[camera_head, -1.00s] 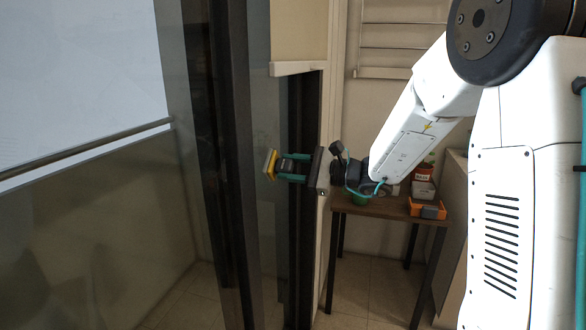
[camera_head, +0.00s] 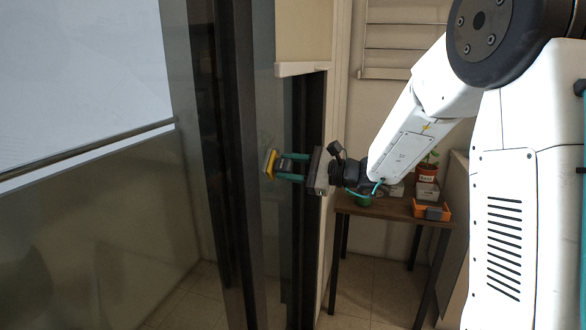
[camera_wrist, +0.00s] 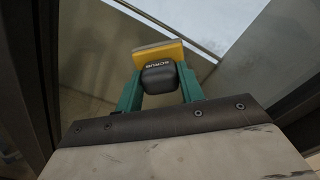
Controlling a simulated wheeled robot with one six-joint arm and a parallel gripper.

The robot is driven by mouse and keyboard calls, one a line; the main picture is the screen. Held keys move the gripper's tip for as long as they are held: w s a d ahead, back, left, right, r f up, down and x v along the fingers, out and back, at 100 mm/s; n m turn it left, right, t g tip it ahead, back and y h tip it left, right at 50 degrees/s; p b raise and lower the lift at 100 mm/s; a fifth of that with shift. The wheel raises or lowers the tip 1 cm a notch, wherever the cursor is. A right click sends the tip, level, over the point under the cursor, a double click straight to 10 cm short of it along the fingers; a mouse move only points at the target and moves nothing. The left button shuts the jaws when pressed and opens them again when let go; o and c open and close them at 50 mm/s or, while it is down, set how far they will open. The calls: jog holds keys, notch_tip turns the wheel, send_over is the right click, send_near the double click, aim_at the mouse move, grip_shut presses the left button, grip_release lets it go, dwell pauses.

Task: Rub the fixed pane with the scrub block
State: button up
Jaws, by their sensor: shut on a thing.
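My gripper (camera_head: 293,168) is shut on the dark grip of the scrub block, with one green finger on each side. The scrub block's yellow pad (camera_head: 270,163) faces left, toward the glass. In the wrist view the scrub block (camera_wrist: 159,67) sits between the green fingers, its yellow plate beyond the dark grip. The fixed pane seems to be the large glass (camera_head: 110,230) at the left, but I cannot tell for sure which pane is fixed. Whether the pad touches glass cannot be told; in the wrist view a gap seems to lie beyond it.
Dark upright frame posts (camera_head: 232,150) stand just left of the scrub block. A horizontal rail (camera_head: 90,148) crosses the left glass. A brown table (camera_head: 385,208) with an orange bin (camera_head: 432,211) and a potted plant (camera_head: 427,171) stands behind my arm.

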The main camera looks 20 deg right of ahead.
jog(key=shift+w+a, duration=0.2)
jog(key=shift+a, duration=0.1)
jog(key=shift+w+d, duration=1.05)
jog(key=shift+w, duration=0.25)
jog(key=shift+w+d+r, duration=1.2)
jog(key=shift+w+d, duration=2.5)
jog(key=shift+w, duration=1.4)
jog(key=shift+s+a, duration=1.55)
jog(key=shift+s, duration=0.6)
jog(key=shift+s+a, duration=1.6)
jog(key=shift+s, duration=0.55)
jog(key=shift+s+a, duration=1.55)
jog(key=shift+s, duration=0.6)
jog(key=shift+w+r, duration=0.1)
jog(key=shift+r, duration=1.05)
jog(key=w+d, duration=0.3)
jog(key=w, duration=0.2)
jog(key=shift+w+d, duration=0.25)
jog(key=shift+d, duration=0.1)
